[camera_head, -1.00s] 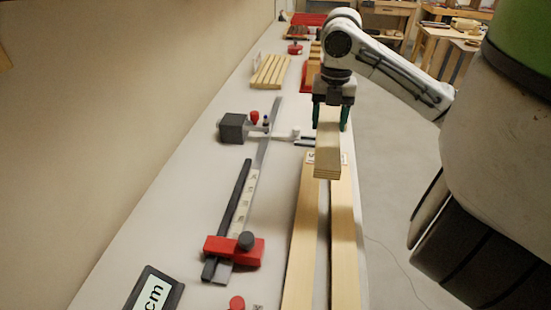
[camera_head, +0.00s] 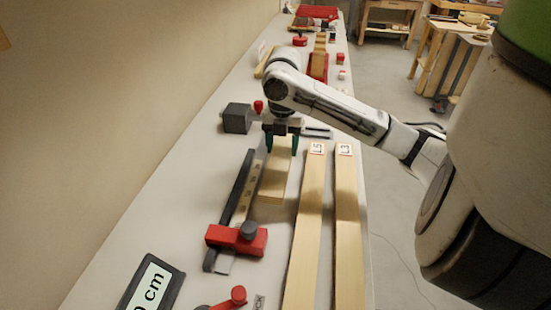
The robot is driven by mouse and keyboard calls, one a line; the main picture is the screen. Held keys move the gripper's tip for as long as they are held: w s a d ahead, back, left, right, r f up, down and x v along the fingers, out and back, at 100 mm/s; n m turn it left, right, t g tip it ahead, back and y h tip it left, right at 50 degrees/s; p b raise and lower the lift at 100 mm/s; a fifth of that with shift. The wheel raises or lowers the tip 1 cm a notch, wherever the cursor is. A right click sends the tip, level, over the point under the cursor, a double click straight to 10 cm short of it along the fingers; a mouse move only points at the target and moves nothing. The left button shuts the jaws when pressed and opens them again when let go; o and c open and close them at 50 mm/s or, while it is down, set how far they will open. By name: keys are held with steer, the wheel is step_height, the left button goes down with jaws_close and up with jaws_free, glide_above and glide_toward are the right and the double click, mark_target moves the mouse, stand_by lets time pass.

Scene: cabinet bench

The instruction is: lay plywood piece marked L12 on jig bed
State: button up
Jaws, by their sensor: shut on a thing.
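My gripper (camera_head: 281,146) is shut on the far end of a short pale plywood piece (camera_head: 274,182). The piece points toward the camera, its long sides roughly along the jig. No mark on it is readable. The jig has a dark rail (camera_head: 229,200), a pale marked scale beside it (camera_head: 246,195) and a red block with a dark knob (camera_head: 234,239) at its near end. The held piece is just right of the scale, its near end a little beyond the red block. I cannot tell whether it rests on the bed or hovers.
Two long strips, marked L5 (camera_head: 308,225) and L3 (camera_head: 347,225), lie right of the held piece. A dark block (camera_head: 236,118) stands behind the jig. A display reading cm (camera_head: 152,288) and a red-handled item (camera_head: 238,296) are in front. The wall bounds the left.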

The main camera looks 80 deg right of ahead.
mark_target(275, 149)
steer(key=shift+w+a+f, duration=0.2)
steer(key=shift+w+f, duration=0.4)
steer(key=shift+f, duration=0.15)
steer(key=shift+w+f, duration=0.15)
steer(key=shift+f, duration=0.75)
steer(key=shift+w+f, duration=0.1)
steer(key=shift+f, duration=0.8)
steer(key=shift+a+f, duration=0.1)
steer(key=shift+f, duration=0.1)
steer(key=o, duration=1.3)
steer(key=shift+r, duration=0.1)
step_height(275, 149, up, 12)
steer(key=shift+r+p, duration=0.1)
steer(key=shift+p, duration=0.2)
